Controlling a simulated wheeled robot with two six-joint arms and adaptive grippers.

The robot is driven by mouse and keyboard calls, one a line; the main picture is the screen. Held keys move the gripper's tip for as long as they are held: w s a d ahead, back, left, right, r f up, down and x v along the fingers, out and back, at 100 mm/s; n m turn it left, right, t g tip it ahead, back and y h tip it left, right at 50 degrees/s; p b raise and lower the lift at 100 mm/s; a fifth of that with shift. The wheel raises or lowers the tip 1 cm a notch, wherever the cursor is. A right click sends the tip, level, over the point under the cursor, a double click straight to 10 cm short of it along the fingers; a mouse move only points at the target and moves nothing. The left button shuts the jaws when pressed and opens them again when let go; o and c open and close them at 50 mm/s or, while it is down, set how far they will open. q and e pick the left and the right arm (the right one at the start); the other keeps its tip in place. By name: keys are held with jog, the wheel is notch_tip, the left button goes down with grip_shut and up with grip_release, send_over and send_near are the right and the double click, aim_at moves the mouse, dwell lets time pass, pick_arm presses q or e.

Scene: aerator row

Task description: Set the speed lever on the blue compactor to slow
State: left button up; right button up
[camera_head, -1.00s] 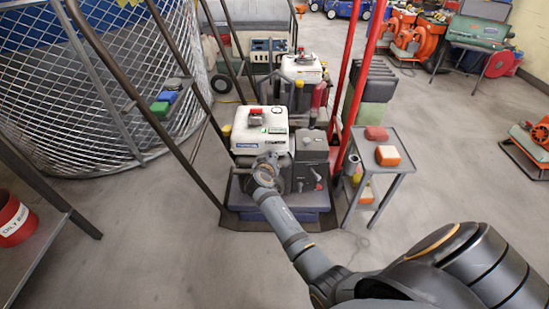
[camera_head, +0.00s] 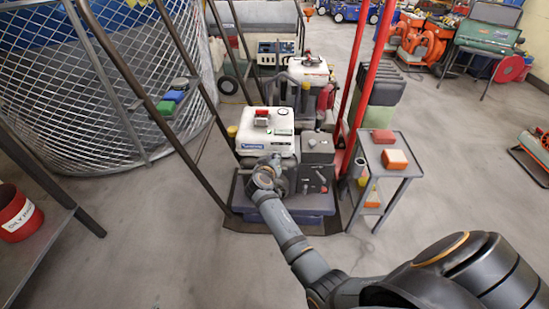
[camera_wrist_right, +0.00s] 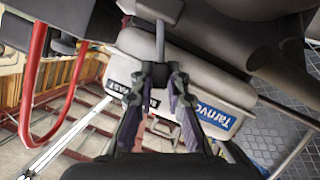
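The blue compactor (camera_head: 310,220) stands mid-floor, with a white engine housing (camera_head: 255,145) on top and a grey box (camera_head: 318,158) with small levers at its right. My right gripper (camera_head: 262,165) is at the housing's lower front edge and hides what it touches in the head view. In the wrist view, the grey rod of the speed lever (camera_wrist_right: 160,40) runs down between my right fingertips (camera_wrist_right: 160,74). The fingers look closed on its dark end. A white label strip (camera_wrist_right: 117,88) with FAST lies behind the left finger. My left gripper is not in view.
Dark handle bars (camera_head: 125,80) rise at the left and red posts (camera_head: 368,75) at the right. A small grey stand (camera_head: 385,170) with orange and red blocks is right of the compactor. A similar white-topped machine (camera_head: 308,70) stands behind. The front floor is clear.

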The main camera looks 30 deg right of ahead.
jog(key=o, duration=0.3)
jog(key=shift+o, duration=0.2)
notch_tip(320, 180, up, 10)
dwell(0.3)
